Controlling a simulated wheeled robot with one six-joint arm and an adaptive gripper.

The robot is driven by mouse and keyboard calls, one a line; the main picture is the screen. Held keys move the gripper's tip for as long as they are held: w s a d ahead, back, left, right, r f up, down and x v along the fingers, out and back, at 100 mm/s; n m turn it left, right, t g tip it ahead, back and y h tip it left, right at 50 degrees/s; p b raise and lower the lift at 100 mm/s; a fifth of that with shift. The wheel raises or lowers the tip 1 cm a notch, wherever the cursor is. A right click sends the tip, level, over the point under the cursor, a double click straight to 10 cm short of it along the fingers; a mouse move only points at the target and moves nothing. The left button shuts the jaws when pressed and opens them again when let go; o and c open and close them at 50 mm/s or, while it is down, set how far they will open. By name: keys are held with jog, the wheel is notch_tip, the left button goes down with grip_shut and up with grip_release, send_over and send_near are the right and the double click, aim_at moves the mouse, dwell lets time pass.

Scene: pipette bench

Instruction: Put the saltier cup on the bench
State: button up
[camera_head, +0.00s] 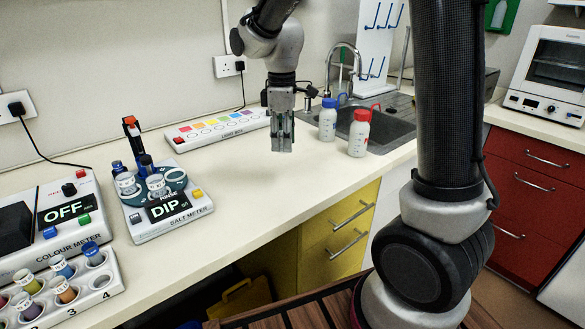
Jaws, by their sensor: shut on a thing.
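The salt meter (179,222) stands on the bench at the left, and its display reads DIP. Two small white-labelled cups (126,183) and (156,185) sit on its teal round holder (175,181). My gripper (282,146) points down over the bench, right of the salt meter and in front of the light box. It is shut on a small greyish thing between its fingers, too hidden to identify. Which cup is saltier cannot be told.
The bench (245,185) is clear below and around my gripper. A blue-capped bottle (327,122) and a red-capped bottle (359,136) stand by the sink (392,127). The colour meter (70,215), reading OFF, and a vial rack (100,282) are left.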

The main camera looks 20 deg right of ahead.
aim_at(283, 180)
notch_tip(283, 180, down, 9)
jog(key=shift+w+f, duration=0.1)
dwell(0.3)
jog(key=o, duration=1)
jog(key=shift+f, duration=0.15)
jog(key=shift+c, duration=0.2)
jog(key=shift+a, duration=0.1)
